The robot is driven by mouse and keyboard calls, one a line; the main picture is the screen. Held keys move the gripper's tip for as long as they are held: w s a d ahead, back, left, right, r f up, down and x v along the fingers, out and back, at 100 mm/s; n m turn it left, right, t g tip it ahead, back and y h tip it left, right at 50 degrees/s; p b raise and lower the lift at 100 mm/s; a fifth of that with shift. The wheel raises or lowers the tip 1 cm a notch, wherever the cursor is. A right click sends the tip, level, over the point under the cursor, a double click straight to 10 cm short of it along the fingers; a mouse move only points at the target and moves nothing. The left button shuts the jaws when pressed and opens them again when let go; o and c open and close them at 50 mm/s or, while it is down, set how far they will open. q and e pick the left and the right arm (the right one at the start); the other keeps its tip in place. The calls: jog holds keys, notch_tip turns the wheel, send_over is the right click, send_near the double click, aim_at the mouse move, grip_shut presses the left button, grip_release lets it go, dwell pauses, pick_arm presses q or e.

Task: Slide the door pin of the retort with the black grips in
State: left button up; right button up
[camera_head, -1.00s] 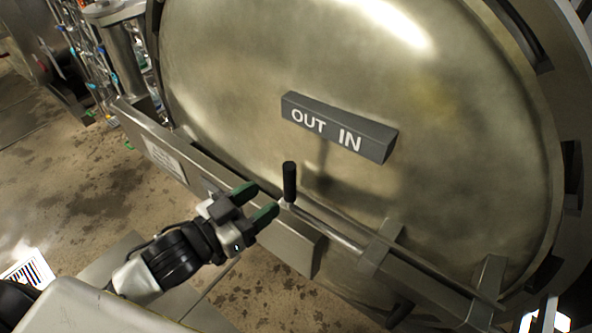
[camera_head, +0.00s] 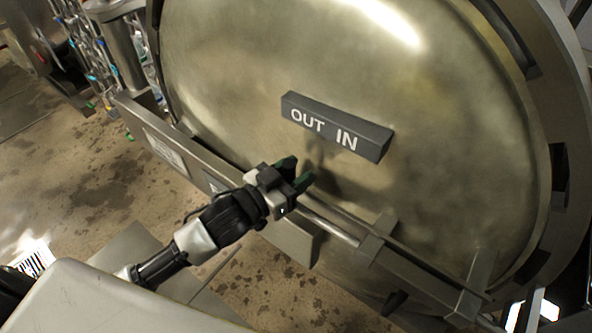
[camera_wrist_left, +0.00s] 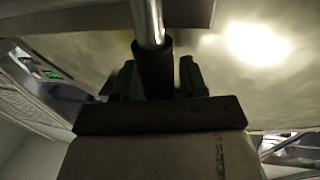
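The door pin is a bright metal rod (camera_head: 335,222) running along the lower front of the retort door, through a bracket. Its black grip is hidden behind my left gripper in the head view. In the left wrist view the black grip (camera_wrist_left: 154,66) stands between my two green-black fingers, with the rod (camera_wrist_left: 149,22) beyond it. My left gripper (camera_head: 296,172) is at the rod's left end, its fingers apart on either side of the grip. A small gap seems to show on one side. My right gripper is not in view.
A dark sign (camera_head: 337,126) reading OUT and IN is fixed on the domed door (camera_head: 440,120) just above the gripper. A bracket (camera_head: 377,236) surrounds the rod to the right. A metal rail (camera_head: 180,150) runs below the door. Wet floor lies at left.

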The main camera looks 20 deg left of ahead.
pick_arm(q)
grip_shut()
jog(key=s+d+p, duration=0.1)
jog(key=s+d, duration=0.2)
jog(key=d, duration=0.4)
jog(key=shift+d, duration=0.35)
jog(key=shift+c, duration=0.5)
grip_release()
jog(key=shift+d, duration=0.1)
jog(key=o, duration=0.3)
jog(key=shift+d, duration=0.15)
jog(key=shift+o, duration=0.2)
jog(key=shift+s+a+f, duration=0.15)
jog(key=shift+s+a, duration=0.15)
jog(key=shift+a, duration=0.05)
jog(key=b+v, duration=0.3)
jog(key=v, duration=0.7)
jog(key=shift+b, duration=0.3)
